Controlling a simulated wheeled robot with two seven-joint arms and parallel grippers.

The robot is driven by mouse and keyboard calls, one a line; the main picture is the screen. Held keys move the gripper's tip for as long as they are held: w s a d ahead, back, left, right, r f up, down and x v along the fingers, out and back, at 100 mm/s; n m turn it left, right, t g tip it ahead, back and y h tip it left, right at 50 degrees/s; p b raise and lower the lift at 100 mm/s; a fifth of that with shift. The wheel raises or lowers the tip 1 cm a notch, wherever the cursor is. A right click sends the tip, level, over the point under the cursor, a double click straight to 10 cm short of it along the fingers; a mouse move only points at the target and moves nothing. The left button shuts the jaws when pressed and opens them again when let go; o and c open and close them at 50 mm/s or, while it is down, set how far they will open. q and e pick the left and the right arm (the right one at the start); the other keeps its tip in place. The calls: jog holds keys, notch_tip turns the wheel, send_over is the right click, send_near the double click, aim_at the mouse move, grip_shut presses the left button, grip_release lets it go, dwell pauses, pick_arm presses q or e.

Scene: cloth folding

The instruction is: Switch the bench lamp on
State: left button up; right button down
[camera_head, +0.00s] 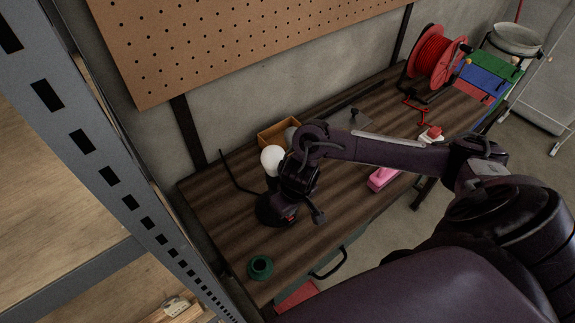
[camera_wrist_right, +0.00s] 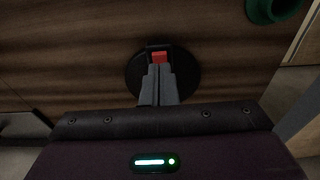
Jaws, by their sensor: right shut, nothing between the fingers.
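The bench lamp has a round black base (camera_head: 272,209) near the left end of the workbench and a white bulb (camera_head: 271,160) above it. Whether the bulb is lit, I cannot tell. A red switch (camera_head: 290,217) is on the base; it also shows in the right wrist view (camera_wrist_right: 159,57). My right gripper (camera_wrist_right: 159,70) is shut and empty, its fingertips at the near edge of the switch. Whether they touch it, I cannot tell. My right arm hides part of the lamp in the head view. My left gripper is not in view.
A green cup-like thing (camera_head: 260,267) stands at the bench's near left corner. An orange-brown box (camera_head: 277,136) sits behind the lamp. A pink item (camera_head: 382,179) and a red cable reel (camera_head: 436,58) are farther right. A metal rack (camera_head: 108,158) stands close on the left.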

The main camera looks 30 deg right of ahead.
aim_at(291, 218)
jog(key=shift+f+b, duration=0.45)
jog(key=shift+f, duration=0.4)
dwell(0.5)
notch_tip(291, 218, up, 5)
jog(key=p, duration=0.6)
jog(key=shift+r+p, duration=0.9)
jog(key=shift+r, duration=0.2)
jog(key=shift+s+f, duration=0.1)
